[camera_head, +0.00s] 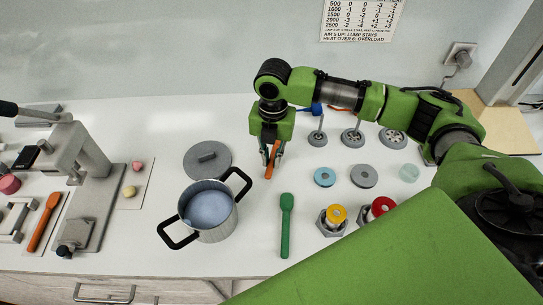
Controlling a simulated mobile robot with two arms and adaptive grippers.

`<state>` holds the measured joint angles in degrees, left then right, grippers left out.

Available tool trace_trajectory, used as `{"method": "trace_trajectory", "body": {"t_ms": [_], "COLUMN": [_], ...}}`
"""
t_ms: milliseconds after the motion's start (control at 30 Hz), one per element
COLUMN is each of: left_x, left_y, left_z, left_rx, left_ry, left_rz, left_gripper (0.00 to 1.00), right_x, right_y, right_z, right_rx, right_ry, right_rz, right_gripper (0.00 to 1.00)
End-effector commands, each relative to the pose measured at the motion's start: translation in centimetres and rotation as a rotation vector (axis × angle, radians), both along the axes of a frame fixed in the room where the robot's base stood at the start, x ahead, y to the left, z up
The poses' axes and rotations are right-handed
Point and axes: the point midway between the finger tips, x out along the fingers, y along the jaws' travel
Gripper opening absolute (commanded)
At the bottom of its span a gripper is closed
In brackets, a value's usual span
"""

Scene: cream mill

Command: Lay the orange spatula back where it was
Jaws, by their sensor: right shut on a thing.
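A second orange spatula-shaped tool (43,222) lies at the far left beside the grey machine. A green spatula (286,225) lies on the counter right of the pot. My left gripper is not in view.
A grey pot (225,219) with black handles holds pale blue liquid. Its lid (207,160) lies behind it. A grey machine (85,165) stands left. Discs, colored knobs and small wheeled parts stand right.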

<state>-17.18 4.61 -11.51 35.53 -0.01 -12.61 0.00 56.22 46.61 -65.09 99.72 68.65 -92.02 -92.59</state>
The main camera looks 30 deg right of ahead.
Motion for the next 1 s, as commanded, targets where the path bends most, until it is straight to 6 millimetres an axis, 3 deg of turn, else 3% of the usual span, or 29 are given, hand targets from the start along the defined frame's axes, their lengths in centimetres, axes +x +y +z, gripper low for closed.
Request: {"method": "trace_trajectory", "body": {"t_ms": [467,500,567,1000], "left_x": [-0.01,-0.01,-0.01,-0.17], "left_y": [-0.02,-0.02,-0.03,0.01], "left_z": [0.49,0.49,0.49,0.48], "left_rx": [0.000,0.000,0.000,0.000], "left_ry": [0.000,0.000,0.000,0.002], "left_rz": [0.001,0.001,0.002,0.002], "left_gripper": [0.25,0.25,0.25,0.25], "right_x": [-0.01,-0.01,-0.01,0.08], "right_y": [0.05,0.04,0.04,0.00], "right_z": [-0.69,-0.68,-0.68,0.06], "right_rx": [0.001,0.001,0.001,0.000], "right_ry": [0.001,0.001,0.001,-0.001], "right_rz": [0.000,0.000,0.000,0.000], "right_gripper": [0.00,0.18,0.32,0.32]}}
